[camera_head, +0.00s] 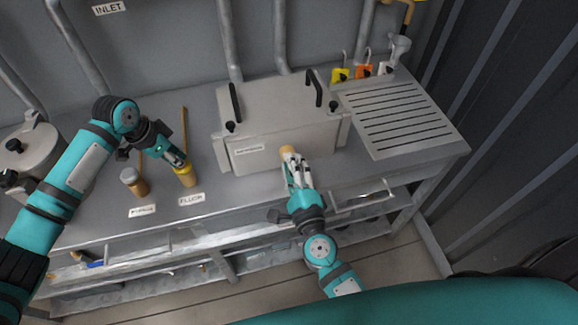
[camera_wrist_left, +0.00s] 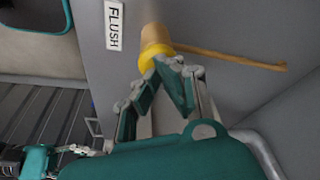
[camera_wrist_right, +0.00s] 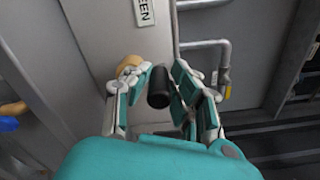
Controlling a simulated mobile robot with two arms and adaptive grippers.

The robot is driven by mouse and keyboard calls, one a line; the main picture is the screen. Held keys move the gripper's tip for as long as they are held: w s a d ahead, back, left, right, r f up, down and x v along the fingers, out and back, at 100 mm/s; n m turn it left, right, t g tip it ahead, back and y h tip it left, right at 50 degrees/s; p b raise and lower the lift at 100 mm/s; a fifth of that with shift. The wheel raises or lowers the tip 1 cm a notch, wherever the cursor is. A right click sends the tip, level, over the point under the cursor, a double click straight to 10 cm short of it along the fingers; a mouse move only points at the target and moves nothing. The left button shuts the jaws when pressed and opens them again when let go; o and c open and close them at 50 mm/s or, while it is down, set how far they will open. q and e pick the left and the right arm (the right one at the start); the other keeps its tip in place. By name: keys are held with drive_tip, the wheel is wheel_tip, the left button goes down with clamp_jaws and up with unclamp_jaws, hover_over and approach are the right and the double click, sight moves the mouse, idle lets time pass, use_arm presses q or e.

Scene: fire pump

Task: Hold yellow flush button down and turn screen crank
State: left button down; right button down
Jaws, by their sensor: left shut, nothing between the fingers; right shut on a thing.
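The yellow flush button (camera_head: 187,179) stands on the bench behind the FLUSH label (camera_head: 191,199). It also shows in the left wrist view (camera_wrist_left: 156,51). My left gripper (camera_head: 183,165) is shut and empty, its fingertips at the top of the button and seemingly touching it. How far the button is pressed I cannot tell. The screen crank has a tan hub (camera_head: 287,150) on the front of the grey screen box (camera_head: 320,138). Its black handle (camera_wrist_right: 159,88) lies between the fingers of my right gripper (camera_wrist_right: 165,82), which is shut on it. In the head view the fingers hide the handle.
A grey-capped post (camera_head: 130,177) stands left of the flush button. A round lidded vessel (camera_head: 28,150) is at the far left. A slotted drain plate (camera_head: 399,118) and several coloured tags (camera_head: 364,71) are to the right. A rail (camera_head: 360,196) runs below the bench front.

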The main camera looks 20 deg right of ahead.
use_arm(q)
drive_tip(key=shift+f, duration=0.1)
use_arm(e)
drive_tip(key=shift+d, duration=0.1)
idle(0.3)
drive_tip(key=c, duration=1.2)
unclamp_jaws()
drive_tip(key=s, duration=1.2)
use_arm(q)
wheel_tip(320, 180, up, 7)
drive_tip(key=p, duration=0.7)
drive_tip(key=shift+p, duration=0.4)
use_arm(e)
wheel_tip(320, 180, up, 8)
drive_tip(key=shift+f, duration=0.15)
